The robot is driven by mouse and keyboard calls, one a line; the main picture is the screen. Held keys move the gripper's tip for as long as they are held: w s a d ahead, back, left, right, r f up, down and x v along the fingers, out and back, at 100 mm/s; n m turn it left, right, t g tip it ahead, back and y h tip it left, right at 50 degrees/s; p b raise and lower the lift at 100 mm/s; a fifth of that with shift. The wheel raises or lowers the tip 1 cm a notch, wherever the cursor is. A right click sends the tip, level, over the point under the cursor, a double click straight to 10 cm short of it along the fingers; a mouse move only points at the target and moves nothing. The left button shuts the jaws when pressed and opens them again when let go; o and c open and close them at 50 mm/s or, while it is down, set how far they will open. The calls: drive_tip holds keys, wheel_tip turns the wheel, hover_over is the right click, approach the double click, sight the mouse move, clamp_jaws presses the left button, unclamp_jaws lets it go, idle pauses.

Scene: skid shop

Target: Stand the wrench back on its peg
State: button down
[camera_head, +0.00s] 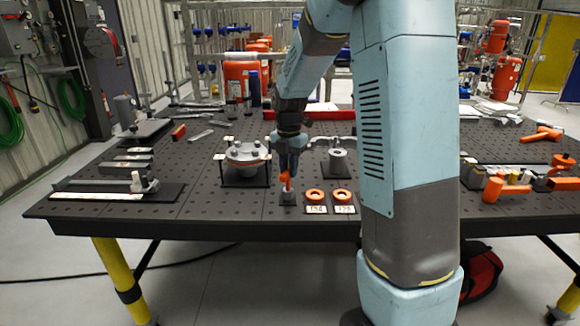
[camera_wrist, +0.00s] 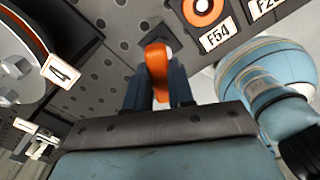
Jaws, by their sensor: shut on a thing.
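My gripper (camera_head: 288,171) points down over the front middle of the bench. It is shut on an orange piece (camera_head: 287,183), which I take to be the wrench; only a short part of it shows. In the wrist view the orange wrench (camera_wrist: 157,68) stands between the two dark fingers of my gripper (camera_wrist: 160,88). I cannot make out a peg, nor whether the wrench touches the plate.
Two orange rings (camera_head: 315,195) (camera_head: 342,195) with number labels lie just right of the plate. A bolted flange on a stand (camera_head: 246,172) is close on the left. The bench's front edge (camera_head: 200,231) is near.

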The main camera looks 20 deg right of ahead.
drive_tip(key=shift+f, duration=0.25)
drive_tip(key=c, duration=0.7)
unclamp_jaws()
drive_tip(key=shift+o, duration=0.2)
drive_tip(key=shift+r, duration=0.1)
drive_tip(key=shift+r, duration=3.4)
